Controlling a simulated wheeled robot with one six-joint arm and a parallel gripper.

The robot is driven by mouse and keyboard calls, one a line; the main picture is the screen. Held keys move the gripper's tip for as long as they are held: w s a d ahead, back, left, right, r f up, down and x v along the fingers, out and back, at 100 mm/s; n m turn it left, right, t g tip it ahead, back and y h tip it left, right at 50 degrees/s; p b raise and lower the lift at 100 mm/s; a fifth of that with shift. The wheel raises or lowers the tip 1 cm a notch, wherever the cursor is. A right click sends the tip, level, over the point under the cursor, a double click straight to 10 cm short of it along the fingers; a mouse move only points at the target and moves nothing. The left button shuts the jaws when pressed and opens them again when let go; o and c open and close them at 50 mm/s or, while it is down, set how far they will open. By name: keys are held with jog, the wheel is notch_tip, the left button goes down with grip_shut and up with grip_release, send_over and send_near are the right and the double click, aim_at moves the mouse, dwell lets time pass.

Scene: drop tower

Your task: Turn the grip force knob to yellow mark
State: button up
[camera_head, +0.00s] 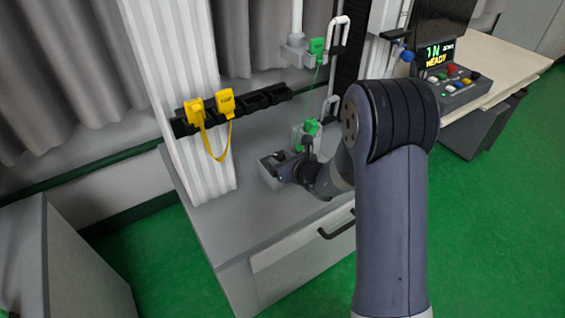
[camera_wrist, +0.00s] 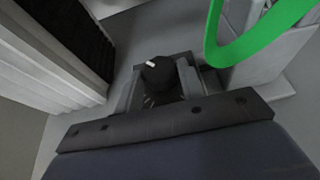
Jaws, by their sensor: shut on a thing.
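The grip force knob (camera_wrist: 157,72) is black and round with a white pointer line, which points to the upper left in the wrist view. My gripper (camera_wrist: 160,80) is shut on the knob, with one grey finger on each side of it. In the head view my gripper (camera_head: 284,168) reaches a small grey box (camera_head: 269,177) on the grey cabinet top. The knob is too small and too covered to make out there. I see no yellow mark by the knob in either view.
A green loop (camera_wrist: 250,45) hangs close to the right of my gripper. A green connector (camera_head: 310,127) sits just above it in the head view. Yellow connectors (camera_head: 195,110) hang on a black rack (camera_head: 265,98). A button console (camera_head: 455,90) stands at right.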

jog(key=shift+w+f+m+t+h+b, duration=0.1)
jog(key=shift+m+t+h+b, duration=0.4)
jog(key=shift+b, duration=1.7)
jog(key=m+h+b, duration=0.1)
jog(key=b, duration=0.5)
jog(key=shift+w+a, duration=0.15)
jog(key=shift+a, duration=0.05)
jog(key=b, duration=0.6)
jog(key=f+m+h+b, duration=0.1)
jog(key=b, duration=0.5)
jog(key=shift+s+a, duration=0.25)
jog(key=shift+a, duration=0.15)
jog(key=h+b, duration=0.1)
jog(key=b, duration=0.2)
jog(key=shift+s+f+m+t, duration=0.1)
jog(key=shift+s+m+t, duration=0.05)
jog(key=shift+m+t, duration=0.25)
jog(key=shift+d+r+b, duration=0.1)
jog(key=shift+r+b, duration=0.1)
jog(key=shift+b, duration=0.5)
jog(key=shift+s+r, duration=0.1)
jog(key=shift+r, duration=0.2)
jog(key=o, duration=0.8)
jog(key=shift+r, duration=0.1)
jog(key=shift+o, duration=0.9)
jog(key=shift+d+r, duration=0.1)
